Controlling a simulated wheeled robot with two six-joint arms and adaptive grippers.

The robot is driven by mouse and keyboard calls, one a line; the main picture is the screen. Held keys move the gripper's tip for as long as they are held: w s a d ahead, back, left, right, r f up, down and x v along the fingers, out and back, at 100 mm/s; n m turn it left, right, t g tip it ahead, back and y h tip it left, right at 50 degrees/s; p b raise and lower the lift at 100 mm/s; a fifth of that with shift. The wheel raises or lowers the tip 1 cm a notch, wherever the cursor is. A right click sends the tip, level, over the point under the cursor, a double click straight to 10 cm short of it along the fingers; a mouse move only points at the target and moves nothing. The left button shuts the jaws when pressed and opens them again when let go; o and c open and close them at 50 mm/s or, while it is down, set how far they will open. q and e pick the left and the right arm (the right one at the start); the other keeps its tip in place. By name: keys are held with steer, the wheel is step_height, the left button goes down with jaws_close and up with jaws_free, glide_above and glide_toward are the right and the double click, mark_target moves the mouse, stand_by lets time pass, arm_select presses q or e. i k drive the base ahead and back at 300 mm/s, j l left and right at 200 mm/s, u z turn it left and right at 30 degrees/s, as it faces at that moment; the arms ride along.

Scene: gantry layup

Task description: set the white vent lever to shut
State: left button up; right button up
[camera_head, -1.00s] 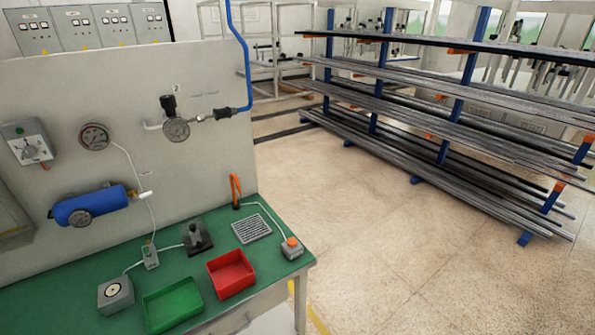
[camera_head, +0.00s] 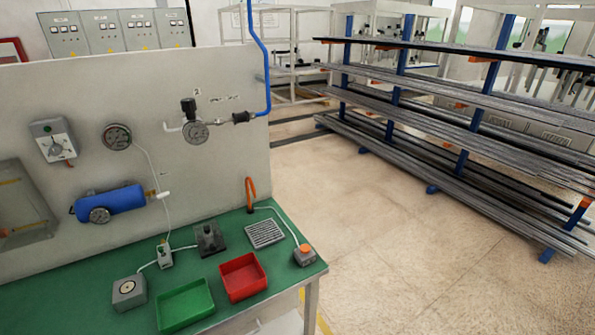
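A small white lever (camera_head: 164,195), which looks like the vent lever, sits at the right end of the blue cylinder (camera_head: 110,199) on the grey wall panel. It looks nearly level with its right end slightly raised, but it is too small to tell its setting. A thin pale hose (camera_head: 150,165) runs from a round gauge (camera_head: 117,137) down past the lever to the bench. Neither of my grippers shows in the view.
The green bench (camera_head: 90,290) below the panel holds a green tray (camera_head: 186,305), a red tray (camera_head: 243,277), a grey button box (camera_head: 305,255) and an orange-handled upright part (camera_head: 250,192). A rack of metal bars (camera_head: 440,130) stands at the right. The floor between is clear.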

mark_target(151, 199)
steer(key=u, duration=1.45)
